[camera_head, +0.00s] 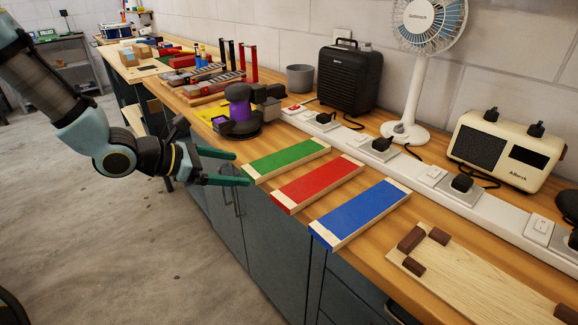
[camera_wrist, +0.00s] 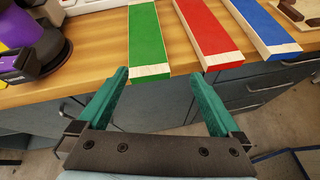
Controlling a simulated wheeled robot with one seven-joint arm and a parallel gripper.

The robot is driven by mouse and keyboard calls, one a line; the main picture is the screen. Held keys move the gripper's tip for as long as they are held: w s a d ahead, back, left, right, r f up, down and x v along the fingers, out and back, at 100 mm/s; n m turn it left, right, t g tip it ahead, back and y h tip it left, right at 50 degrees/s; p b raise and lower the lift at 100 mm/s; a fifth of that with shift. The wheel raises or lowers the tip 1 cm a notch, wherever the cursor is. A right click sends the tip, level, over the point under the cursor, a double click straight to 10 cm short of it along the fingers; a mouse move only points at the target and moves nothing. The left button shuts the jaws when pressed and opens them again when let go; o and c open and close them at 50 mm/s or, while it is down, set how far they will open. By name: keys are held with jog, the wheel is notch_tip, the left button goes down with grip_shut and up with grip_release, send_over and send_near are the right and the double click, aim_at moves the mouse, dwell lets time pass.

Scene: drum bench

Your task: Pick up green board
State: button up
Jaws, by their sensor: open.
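The green board (camera_head: 286,158) is a flat bar with a green top and pale wooden ends. It lies on the wooden bench, left of the red board (camera_head: 318,184) and the blue board (camera_head: 360,212). In the wrist view the green board (camera_wrist: 146,38) points toward me, its near pale end at the bench edge. My gripper (camera_head: 246,168) is open and empty, in front of the bench edge near that end. In the wrist view its green fingers (camera_wrist: 160,92) are spread wide, with the green board's end ahead, left of the middle between them. I see no contact.
A purple and black sander (camera_head: 240,112) stands left of the green board. A white power strip (camera_head: 400,170) with plugs runs behind the boards. A light wooden board with dark blocks (camera_head: 470,275) lies at the right. Grey cabinets (camera_head: 270,240) stand below the bench edge.

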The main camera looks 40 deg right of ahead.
aim_at(279, 159)
jog(key=d+n, duration=0.1)
jog(key=d, duration=0.1)
jog(key=d+f+n+h, duration=0.1)
jog(key=d, duration=0.2)
jog(key=w+d+n+t, duration=0.1)
jog(key=d, duration=0.2)
jog(key=shift+f, duration=0.4)
jog(key=p+x, duration=0.1)
jog(key=x, duration=0.1)
jog(key=p+x, duration=0.1)
jog(key=x, duration=0.2)
jog(key=shift+s+r+p, duration=0.2)
jog(key=shift+p, duration=0.2)
jog(key=shift+d+f, duration=0.2)
jog(key=shift+d, duration=0.15)
jog(key=c, duration=1.3)
